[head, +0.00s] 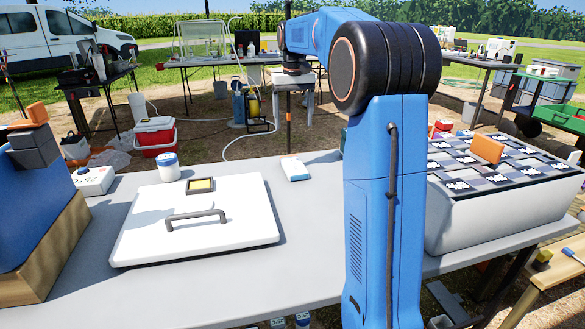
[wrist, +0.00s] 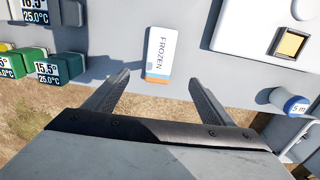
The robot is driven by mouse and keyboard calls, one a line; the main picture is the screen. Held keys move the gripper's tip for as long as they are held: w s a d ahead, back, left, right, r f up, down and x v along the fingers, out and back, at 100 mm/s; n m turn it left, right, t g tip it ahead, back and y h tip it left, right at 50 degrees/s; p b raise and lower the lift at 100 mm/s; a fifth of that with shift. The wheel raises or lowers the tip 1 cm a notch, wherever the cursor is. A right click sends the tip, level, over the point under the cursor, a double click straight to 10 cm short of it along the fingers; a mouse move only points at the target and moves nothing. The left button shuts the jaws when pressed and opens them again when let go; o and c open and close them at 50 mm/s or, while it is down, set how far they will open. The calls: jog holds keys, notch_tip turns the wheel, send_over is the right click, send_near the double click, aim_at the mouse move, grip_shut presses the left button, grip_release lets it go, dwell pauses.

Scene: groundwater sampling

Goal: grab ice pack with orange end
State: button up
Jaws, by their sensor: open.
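The ice pack (wrist: 159,50) is a flat white block marked FROZEN with an orange end, lying on the grey table (wrist: 205,88). The orange end faces my gripper in the wrist view. In the head view the same ice pack (head: 295,170) lies right of the white lid, with the orange end at its far side. My gripper (wrist: 159,78) is open and empty. Its two fingers show on either side of the orange end in the wrist view, apart from the pack; the height between them is hard to judge.
A white lid with a dark handle (head: 197,215) lies left of the pack. A blue-capped jar (head: 167,168) stands at the table's far edge. A white bin topped with a checkered rack (head: 500,210) stands at right. Several green blocks with temperature displays (wrist: 47,72) show in the wrist view.

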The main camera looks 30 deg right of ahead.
aim_at(293, 164)
notch_tip(293, 164, down, 16)
jog(key=shift+s+r, duration=0.1)
dwell(0.6)
jog(key=shift+c, duration=0.7)
